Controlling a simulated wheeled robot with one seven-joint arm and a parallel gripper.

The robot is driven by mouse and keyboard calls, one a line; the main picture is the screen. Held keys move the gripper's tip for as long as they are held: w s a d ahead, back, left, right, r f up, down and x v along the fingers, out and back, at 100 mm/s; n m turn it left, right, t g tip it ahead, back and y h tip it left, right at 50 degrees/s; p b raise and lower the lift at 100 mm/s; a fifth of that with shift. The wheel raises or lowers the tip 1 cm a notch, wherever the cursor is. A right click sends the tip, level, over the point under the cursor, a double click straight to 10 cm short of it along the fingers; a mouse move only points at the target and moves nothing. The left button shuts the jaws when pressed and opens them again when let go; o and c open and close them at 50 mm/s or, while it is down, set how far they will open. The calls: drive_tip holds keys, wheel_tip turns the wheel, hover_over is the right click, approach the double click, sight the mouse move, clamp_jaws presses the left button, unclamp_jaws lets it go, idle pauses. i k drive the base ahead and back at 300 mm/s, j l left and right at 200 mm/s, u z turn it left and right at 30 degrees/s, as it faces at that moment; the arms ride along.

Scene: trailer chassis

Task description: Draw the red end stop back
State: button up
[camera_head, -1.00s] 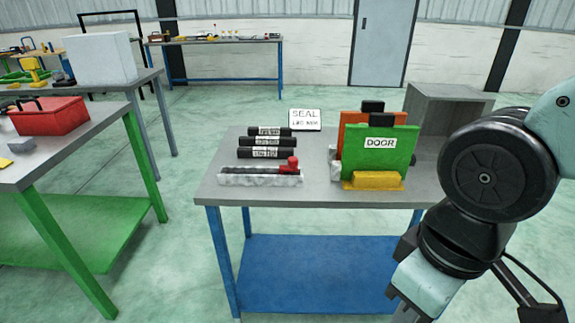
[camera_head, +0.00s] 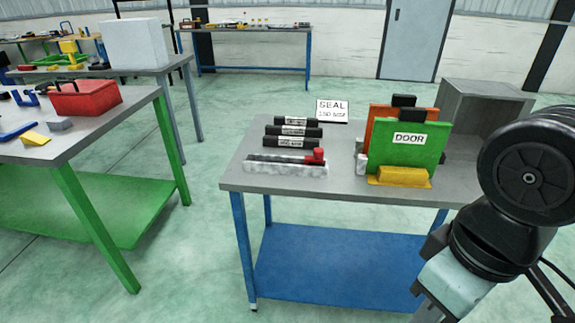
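The red end stop (camera_head: 316,156) sits at the right end of a pale, low rail (camera_head: 285,169) near the front left of the grey-topped table (camera_head: 340,192). A dark strip runs along the top of the rail, left of the stop. My arm shows at the right edge of the view, in front of the table's right side. My gripper is outside the picture, so its state does not show.
Several black labelled bars (camera_head: 290,131) lie behind the rail, with a SEAL sign (camera_head: 332,110) at the back. A green DOOR panel (camera_head: 405,150) stands upright right of the rail, by a yellow block (camera_head: 404,175) and a grey box (camera_head: 484,110). A green-legged table (camera_head: 75,145) stands left.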

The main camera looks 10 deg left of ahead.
sight(318, 152)
drive_tip(key=i+u, duration=0.3)
drive_tip(key=i, duration=0.25)
drive_tip(key=i+l+u, duration=0.15)
drive_tip(key=i+u, duration=0.15)
drive_tip(key=i, duration=0.25)
